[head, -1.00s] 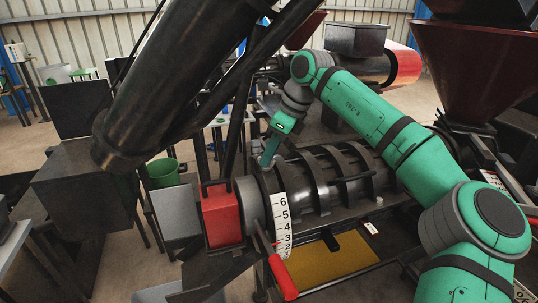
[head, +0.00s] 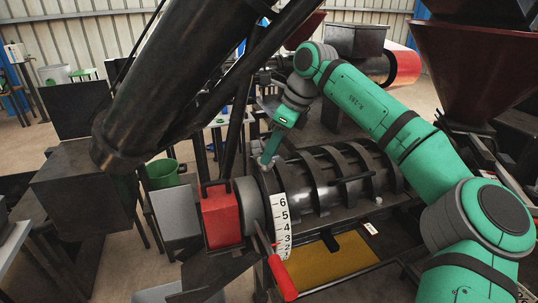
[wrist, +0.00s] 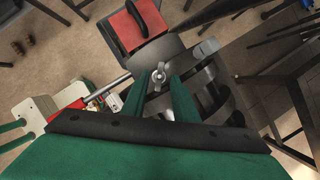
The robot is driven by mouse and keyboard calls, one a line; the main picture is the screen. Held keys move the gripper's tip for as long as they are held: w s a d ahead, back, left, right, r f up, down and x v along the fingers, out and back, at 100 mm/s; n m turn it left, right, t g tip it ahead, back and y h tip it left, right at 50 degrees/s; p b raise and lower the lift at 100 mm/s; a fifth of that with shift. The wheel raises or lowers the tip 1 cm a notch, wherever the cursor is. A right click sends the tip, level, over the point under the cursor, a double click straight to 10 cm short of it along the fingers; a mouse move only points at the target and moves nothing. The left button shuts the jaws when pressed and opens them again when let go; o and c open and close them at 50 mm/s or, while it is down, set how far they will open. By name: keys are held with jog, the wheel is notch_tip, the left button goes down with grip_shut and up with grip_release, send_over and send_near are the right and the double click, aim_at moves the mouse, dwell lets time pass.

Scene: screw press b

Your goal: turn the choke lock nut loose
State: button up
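The choke lock nut (wrist: 159,76) shows in the wrist view as a small pale winged nut on top of the dark choke ring. My gripper (wrist: 160,82) has its two green fingers apart, one on each side of the nut as seen from the wrist. I cannot tell whether either finger touches it. In the head view my gripper (head: 268,157) points down at the top of the ring, just above the white number scale (head: 282,225). The nut is too small or hidden to make out there. A lever with a red handle (head: 282,277) hangs at the ring's front.
A red block (head: 221,215) sits left of the ring. The ribbed dark press cage (head: 330,185) runs to the right under my arm. A thick black cylinder (head: 185,80) slants across the upper left. A yellow tray (head: 325,262) lies below the cage.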

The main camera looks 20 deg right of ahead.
jog(key=v, duration=0.9)
jog(key=shift+s, duration=0.1)
dwell(0.4)
